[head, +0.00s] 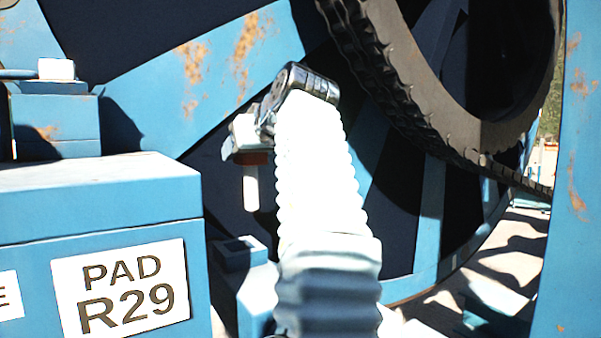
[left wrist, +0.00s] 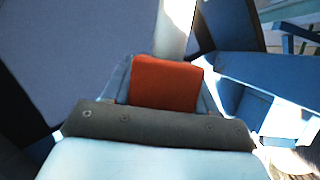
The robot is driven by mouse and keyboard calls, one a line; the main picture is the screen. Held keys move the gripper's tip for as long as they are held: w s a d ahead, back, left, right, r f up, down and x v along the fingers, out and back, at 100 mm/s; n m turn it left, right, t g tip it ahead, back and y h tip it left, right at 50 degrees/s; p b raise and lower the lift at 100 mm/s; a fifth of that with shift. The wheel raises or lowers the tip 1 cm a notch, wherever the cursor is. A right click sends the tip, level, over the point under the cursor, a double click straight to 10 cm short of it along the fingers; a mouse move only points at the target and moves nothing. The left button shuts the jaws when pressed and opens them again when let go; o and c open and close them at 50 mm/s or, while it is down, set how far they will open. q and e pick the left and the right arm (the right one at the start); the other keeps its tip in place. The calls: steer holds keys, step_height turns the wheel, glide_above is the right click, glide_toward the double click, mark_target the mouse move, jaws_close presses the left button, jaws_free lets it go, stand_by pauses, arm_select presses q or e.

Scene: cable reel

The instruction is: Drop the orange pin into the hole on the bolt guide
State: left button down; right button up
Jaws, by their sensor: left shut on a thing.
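The orange pin (head: 251,188) hangs about upright from my left gripper (head: 249,142), its pale shaft pointing down below an orange head. In the left wrist view the orange head (left wrist: 167,83) sits between the fingers of the left gripper, which is shut on it. The bolt guide seems to be the small blue block (head: 240,250) with a dark square opening on top, below the pin in the head view. The pin's lower end is apart from and above that opening. My left arm covers the block's right side. My right gripper is not in view.
A blue box labelled PAD R29 (head: 127,287) stands at the left, close to the block. A blue rusty post (head: 577,190) stands at the right edge.

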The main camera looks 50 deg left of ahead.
arm_select(q)
steer(key=shift+s+a+f, duration=0.25)
steer(key=shift+s+f, duration=0.1)
steer(key=shift+f, duration=0.45)
steer(key=shift+s+a+f, duration=0.25)
steer(key=shift+s+f, duration=0.05)
steer(key=shift+f, duration=0.45)
steer(key=shift+s+a+f, duration=0.25)
steer(key=shift+s+f, duration=0.1)
steer(key=shift+f, duration=0.45)
steer(key=shift+f, duration=0.1)
steer(key=shift+f+b, duration=1.15)
steer(key=shift+f, duration=0.25)
steer(key=shift+f, duration=0.1)
step_height(320, 180, down, 6)
steer(key=b, duration=0.5)
steer(key=shift+f, duration=0.15)
steer(key=shift+f+b, duration=0.1)
steer(key=shift+b, duration=0.2)
stand_by(0.4)
steer(key=shift+f+b, duration=0.35)
steer(key=shift+f, duration=0.1)
